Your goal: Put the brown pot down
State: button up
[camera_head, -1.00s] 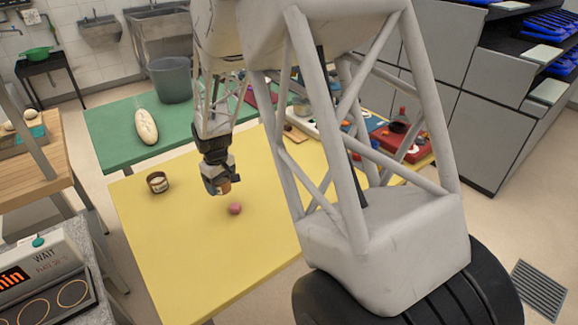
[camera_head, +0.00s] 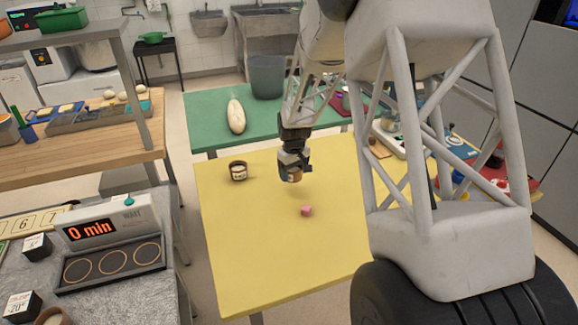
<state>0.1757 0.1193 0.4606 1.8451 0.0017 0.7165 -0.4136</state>
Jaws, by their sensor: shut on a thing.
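My gripper (camera_head: 294,169) is shut on a small brown pot (camera_head: 296,176), only part of which shows between the fingers. It holds the pot over the yellow table (camera_head: 250,250), towards its far side. The pot looks to be a little above the tabletop, but the exact gap cannot be told.
A dark brown tub with a pale label (camera_head: 238,172) stands on the yellow table, left of my gripper. A small pink block (camera_head: 306,210) lies in front of it. The near left of the table is clear. A green table (camera_head: 205,128) with a loaf (camera_head: 236,115) stands behind.

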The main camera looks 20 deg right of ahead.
jog(key=w, duration=0.3)
jog(key=w+d, duration=0.1)
jog(key=w, duration=0.2)
jog(key=w+f, duration=0.1)
jog(key=w, duration=0.2)
jog(key=shift+w+d, duration=0.1)
jog(key=shift+d, duration=0.2)
jog(key=shift+f, duration=1.7)
jog(key=shift+f, duration=0.1)
jog(key=o, duration=1)
jog(key=shift+o, duration=0.2)
notch_tip(320, 180, up, 12)
